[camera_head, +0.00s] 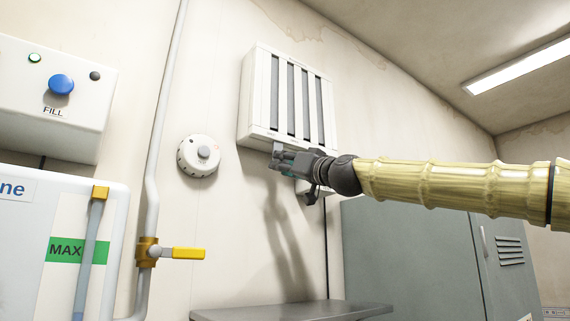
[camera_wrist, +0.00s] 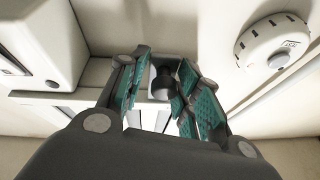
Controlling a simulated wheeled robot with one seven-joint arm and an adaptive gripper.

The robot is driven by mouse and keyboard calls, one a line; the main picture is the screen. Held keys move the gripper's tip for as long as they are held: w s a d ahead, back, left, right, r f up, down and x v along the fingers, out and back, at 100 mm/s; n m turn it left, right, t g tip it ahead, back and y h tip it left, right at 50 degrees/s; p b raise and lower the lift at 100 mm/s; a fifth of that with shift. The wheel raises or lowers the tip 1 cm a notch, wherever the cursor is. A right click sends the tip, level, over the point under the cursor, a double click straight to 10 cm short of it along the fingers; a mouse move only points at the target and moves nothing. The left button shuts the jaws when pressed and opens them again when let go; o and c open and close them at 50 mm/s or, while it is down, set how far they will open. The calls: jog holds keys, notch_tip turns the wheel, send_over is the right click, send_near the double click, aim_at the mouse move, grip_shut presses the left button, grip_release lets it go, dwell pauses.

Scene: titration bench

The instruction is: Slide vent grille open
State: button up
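The vent grille (camera_head: 301,87) is a white wall-mounted panel with several dark upright slots. A small pale tab (camera_head: 277,149) sticks out below its lower edge. My gripper (camera_head: 278,160) is at that lower edge, close to the tab. In the wrist view the teal-padded fingers of my gripper (camera_wrist: 165,92) stand apart, with a dark round knob (camera_wrist: 163,82) on a pale plate between them. No closed grip on the knob shows; contact is hard to judge. Part of the grille (camera_wrist: 150,117) shows behind the fingers, partly hidden by them.
A round white dial (camera_head: 199,155) is on the wall left of the grille. Further left are a pipe with a yellow valve handle (camera_head: 187,253), a tank and a FILL button box (camera_head: 55,98). A grey cabinet (camera_head: 415,262) and a grey bench top (camera_head: 290,311) stand below.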

jog(key=shift+s+r, duration=0.1)
jog(key=c, duration=0.3)
jog(key=shift+s+a+r, duration=0.1)
jog(key=shift+s+a, duration=0.1)
grip_shut()
jog(key=shift+w+d+r+b, duration=0.15)
jog(key=shift+w+d, duration=0.35)
jog(key=shift+d, duration=0.3)
jog(key=shift+w+d+r+b, duration=0.15)
jog(key=shift+w+d, duration=0.35)
jog(key=shift+d, duration=0.25)
jog(key=o, duration=0.8)
grip_release()
jog(key=shift+s, duration=0.1)
jog(key=v, duration=1.2)
jog(key=shift+s+f, duration=0.15)
